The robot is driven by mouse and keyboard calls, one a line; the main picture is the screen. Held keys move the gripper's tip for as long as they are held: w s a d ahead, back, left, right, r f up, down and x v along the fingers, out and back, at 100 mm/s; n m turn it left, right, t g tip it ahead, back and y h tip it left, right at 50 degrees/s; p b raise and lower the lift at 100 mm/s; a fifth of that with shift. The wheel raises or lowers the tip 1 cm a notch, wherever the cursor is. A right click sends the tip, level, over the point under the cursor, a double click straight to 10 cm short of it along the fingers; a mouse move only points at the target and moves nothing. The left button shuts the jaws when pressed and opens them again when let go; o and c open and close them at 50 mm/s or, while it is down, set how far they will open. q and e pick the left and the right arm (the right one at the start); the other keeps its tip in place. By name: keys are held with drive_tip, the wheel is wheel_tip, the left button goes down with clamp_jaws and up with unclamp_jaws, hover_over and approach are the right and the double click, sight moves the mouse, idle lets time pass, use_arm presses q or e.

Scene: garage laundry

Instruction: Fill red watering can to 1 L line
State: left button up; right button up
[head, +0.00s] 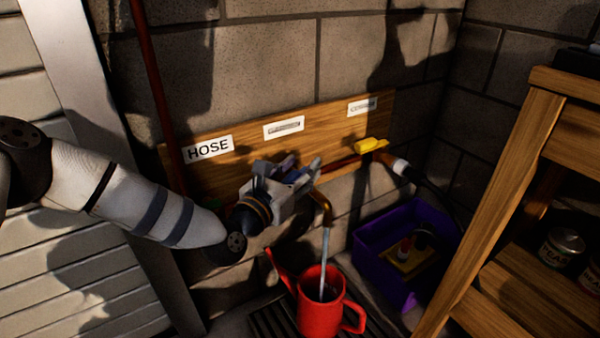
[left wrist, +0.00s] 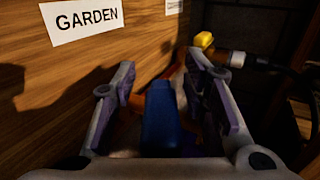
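The red watering can (head: 311,314) stands on a dark floor grate, its spout to the left and handle to the right. A thin water stream (head: 325,252) falls from a copper spout (head: 322,205) into its open top. The water level and any 1 L line cannot be made out. My left gripper (head: 300,172) is at the pipe by the wooden board, above the can. In the left wrist view, its fingers (left wrist: 162,88) stand apart on either side of a blue tap handle (left wrist: 160,118), with gaps showing. A GARDEN label (left wrist: 84,19) is above. My right gripper is out of view.
The wooden board (head: 240,137) bears a HOSE label (head: 209,149) and two others. A yellow tap handle (head: 370,145) with a black hose is farther right. A purple crate (head: 372,265) sits right of the can. A wooden shelf (head: 530,130) with tins blocks the right side.

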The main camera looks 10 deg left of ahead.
use_arm(q)
drive_tip(key=shift+c, duration=0.6)
clamp_jaws()
drive_tip(key=shift+w+a+f+m+g+h+b, duration=0.15)
drive_tip(key=shift+f+m+g+h+b, duration=0.15)
drive_tip(key=shift+m+h+b, duration=0.35)
drive_tip(key=shift+r+h+b, duration=0.15)
drive_tip(key=shift+h+b, duration=0.2)
drive_tip(key=shift+h, duration=0.1)
drive_tip(key=shift+r, duration=0.15)
drive_tip(key=shift+o, duration=0.6)
unclamp_jaws()
drive_tip(key=shift+r, duration=0.1)
wheel_tip(320, 180, up, 10)
